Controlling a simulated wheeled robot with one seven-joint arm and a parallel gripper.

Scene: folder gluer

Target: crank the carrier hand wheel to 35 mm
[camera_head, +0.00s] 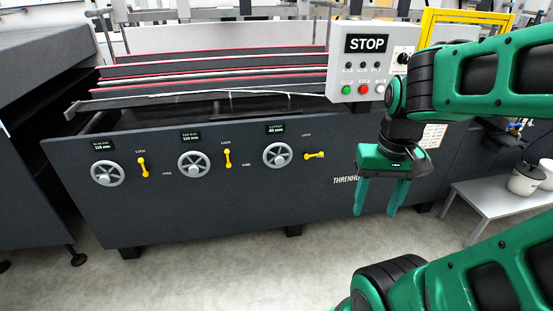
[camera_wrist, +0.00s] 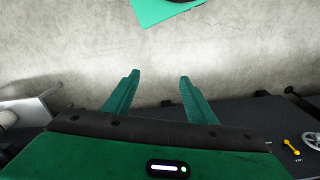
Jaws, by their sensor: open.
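Three grey hand wheels sit in a row on the dark machine panel in the head view. The right-hand wheel (camera_head: 277,155) has a small display (camera_head: 276,128) above it that seems to read 40 mm; its label is too small to read surely. A yellow lever (camera_head: 314,155) beside this wheel lies level. My gripper (camera_head: 375,211) is open and empty, fingers pointing down, in front of the panel to the right of this wheel and apart from it. In the wrist view my gripper (camera_wrist: 159,76) has nothing between its fingers; a wheel (camera_wrist: 312,141) and yellow lever (camera_wrist: 291,147) show at the right edge.
The left wheel (camera_head: 107,173) and middle wheel (camera_head: 194,164) have upright yellow levers (camera_head: 143,167), (camera_head: 227,158). A STOP control box (camera_head: 366,62) hangs above the panel near my arm. A low table (camera_head: 490,208) with a pot stands at right. The floor before the panel is clear.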

